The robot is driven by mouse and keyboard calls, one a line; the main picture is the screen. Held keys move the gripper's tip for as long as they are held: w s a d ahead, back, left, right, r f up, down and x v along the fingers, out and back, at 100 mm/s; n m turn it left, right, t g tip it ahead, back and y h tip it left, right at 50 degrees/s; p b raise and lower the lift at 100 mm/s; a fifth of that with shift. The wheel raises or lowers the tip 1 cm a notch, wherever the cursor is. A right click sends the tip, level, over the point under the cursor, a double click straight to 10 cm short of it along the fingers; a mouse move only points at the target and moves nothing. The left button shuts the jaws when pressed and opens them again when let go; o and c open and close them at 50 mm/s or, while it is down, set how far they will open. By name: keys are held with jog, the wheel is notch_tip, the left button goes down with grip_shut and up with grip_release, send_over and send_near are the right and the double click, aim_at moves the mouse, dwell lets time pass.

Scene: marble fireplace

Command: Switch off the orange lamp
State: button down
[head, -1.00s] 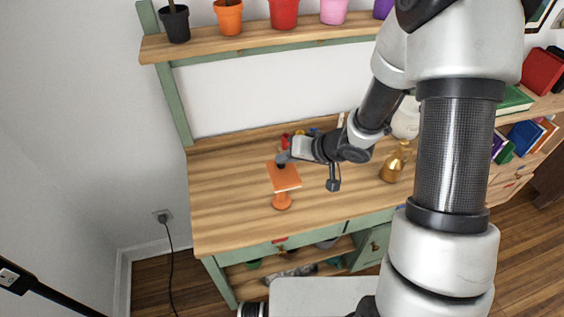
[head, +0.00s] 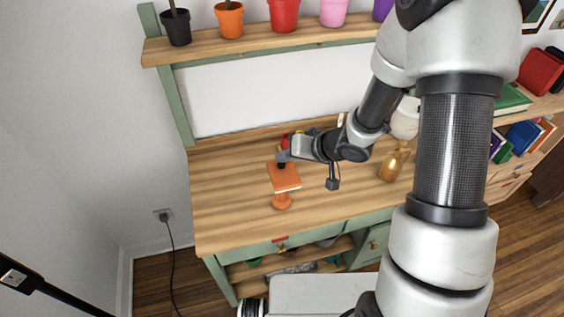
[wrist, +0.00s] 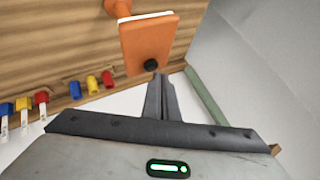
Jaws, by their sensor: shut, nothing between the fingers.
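The orange lamp (head: 284,178) stands on the wooden bench top (head: 230,205), with a flat square head above a round base (head: 281,202). In the wrist view the lamp head (wrist: 149,42) shows at the top, with a black round knob (wrist: 151,66) on its near edge. My gripper (head: 282,156) is at the far edge of the lamp head in the head view. In the wrist view my gripper (wrist: 159,78) is shut and empty, its tips just below the knob. I cannot tell whether they touch it. Whether the lamp is lit is unclear.
Small red, yellow and blue items (wrist: 90,84) lie near the lamp. A shelf of pots (head: 260,43) is above the back. The bench's left part is clear.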

notch_tip(320, 180, up, 4)
jog(key=p, duration=0.3)
jog(key=shift+r, duration=0.9)
